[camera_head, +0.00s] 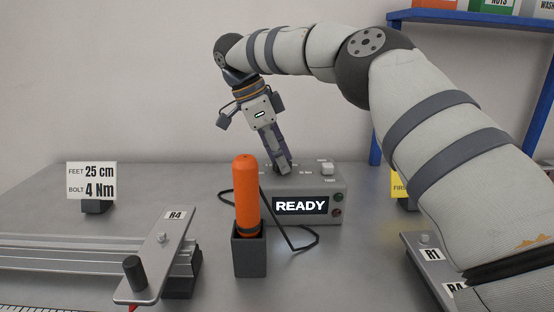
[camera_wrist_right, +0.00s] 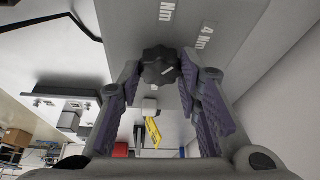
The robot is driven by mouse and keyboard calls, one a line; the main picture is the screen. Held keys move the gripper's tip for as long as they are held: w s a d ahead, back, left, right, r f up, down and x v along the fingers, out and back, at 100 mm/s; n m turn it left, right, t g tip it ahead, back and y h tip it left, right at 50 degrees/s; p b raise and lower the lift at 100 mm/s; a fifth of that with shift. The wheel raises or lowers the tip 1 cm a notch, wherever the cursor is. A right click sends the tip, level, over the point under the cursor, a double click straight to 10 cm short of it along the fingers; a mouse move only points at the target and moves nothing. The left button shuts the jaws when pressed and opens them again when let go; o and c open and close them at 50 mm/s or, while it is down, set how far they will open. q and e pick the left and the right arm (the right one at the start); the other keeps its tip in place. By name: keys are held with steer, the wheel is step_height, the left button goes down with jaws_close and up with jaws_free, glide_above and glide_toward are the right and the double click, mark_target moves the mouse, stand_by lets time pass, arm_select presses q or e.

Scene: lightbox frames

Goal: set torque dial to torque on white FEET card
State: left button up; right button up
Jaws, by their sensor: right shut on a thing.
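The white FEET card (camera_head: 91,181) stands at the left and reads FEET 25 cm, BOLT 4 Nm. The grey control box (camera_head: 335,185) has a READY display (camera_head: 300,205). My right gripper (camera_head: 281,168) points down at the top of this box. In the right wrist view the black torque dial (camera_wrist_right: 159,66) sits between the fingertips, and the gripper is shut on it. A 4 Nm label (camera_wrist_right: 206,36) and another Nm label (camera_wrist_right: 167,10) are on the box by the dial. The dial has a small light mark; its exact setting cannot be told. My left gripper is not in view.
An orange-handled tool (camera_head: 246,195) stands in a dark holder (camera_head: 249,252) in front of the box, with a black cable behind it. A metal rail fixture with an R4 plate (camera_head: 155,258) is at the left. A yellow card (camera_head: 399,184) is partly behind my right arm.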

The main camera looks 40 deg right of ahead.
steer(key=m, duration=0.1)
steer(key=m+g+b, duration=0.1)
steer(key=shift+w+f+m+y, duration=0.1)
steer(key=shift+f+m+y, duration=0.1)
steer(key=shift+m+y, duration=0.15)
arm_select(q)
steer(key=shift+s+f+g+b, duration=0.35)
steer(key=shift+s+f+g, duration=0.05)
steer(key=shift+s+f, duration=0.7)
arm_select(e)
steer(key=shift+r+m, duration=0.15)
steer(key=shift+m, duration=0.5)
steer(key=o, duration=1.1)
steer(key=shift+d, duration=0.1)
steer(key=shift+o, duration=0.2)
steer(key=shift+r, duration=0.1)
